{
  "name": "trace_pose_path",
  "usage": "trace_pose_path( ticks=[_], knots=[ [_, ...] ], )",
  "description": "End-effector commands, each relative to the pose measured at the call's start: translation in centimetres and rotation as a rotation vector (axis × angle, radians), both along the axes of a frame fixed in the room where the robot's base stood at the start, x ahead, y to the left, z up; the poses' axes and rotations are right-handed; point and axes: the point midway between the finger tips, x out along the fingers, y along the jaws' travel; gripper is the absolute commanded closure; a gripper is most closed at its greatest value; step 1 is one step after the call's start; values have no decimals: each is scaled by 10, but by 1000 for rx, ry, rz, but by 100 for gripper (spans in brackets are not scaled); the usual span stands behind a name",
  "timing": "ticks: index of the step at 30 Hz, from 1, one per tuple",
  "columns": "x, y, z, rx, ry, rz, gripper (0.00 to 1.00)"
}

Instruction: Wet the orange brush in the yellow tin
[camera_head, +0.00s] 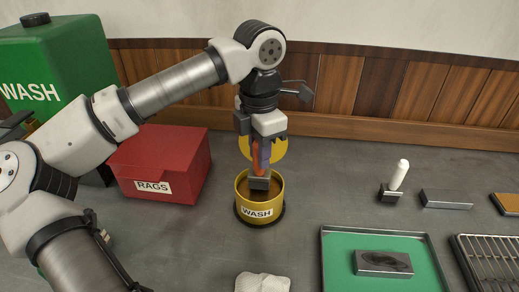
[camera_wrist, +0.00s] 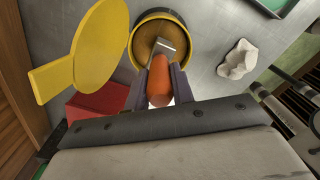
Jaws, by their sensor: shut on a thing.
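The yellow tin (camera_head: 259,206), labelled WASH, stands open on the grey bench in the head view. Its dark inside and rim also show in the wrist view (camera_wrist: 135,28). My gripper (camera_head: 262,150) is above the tin, pointing down, shut on the orange brush (camera_wrist: 160,82). The brush's orange handle is between the two fingers. Its grey lower end is at the tin's mouth; I cannot tell how deep it reaches. A round yellow lid with a tab (camera_wrist: 98,45) is beside the tin, partly hidden behind my gripper in the head view.
A red RAGS box (camera_head: 165,160) stands left of the tin, with a green WASH container (camera_head: 60,70) behind it. A crumpled white cloth (camera_head: 262,283) lies in front. A green tray (camera_head: 338,262) with a metal block, a white-handled tool (camera_head: 398,177) and a wire rack (camera_head: 490,262) are right.

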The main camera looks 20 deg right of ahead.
Motion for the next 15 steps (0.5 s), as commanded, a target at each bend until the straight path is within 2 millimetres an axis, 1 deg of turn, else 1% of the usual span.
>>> trace_pose_path(
  ticks=[15],
  knots=[
    [0, 0, -7, 0, 0, 0, 99]
  ],
)
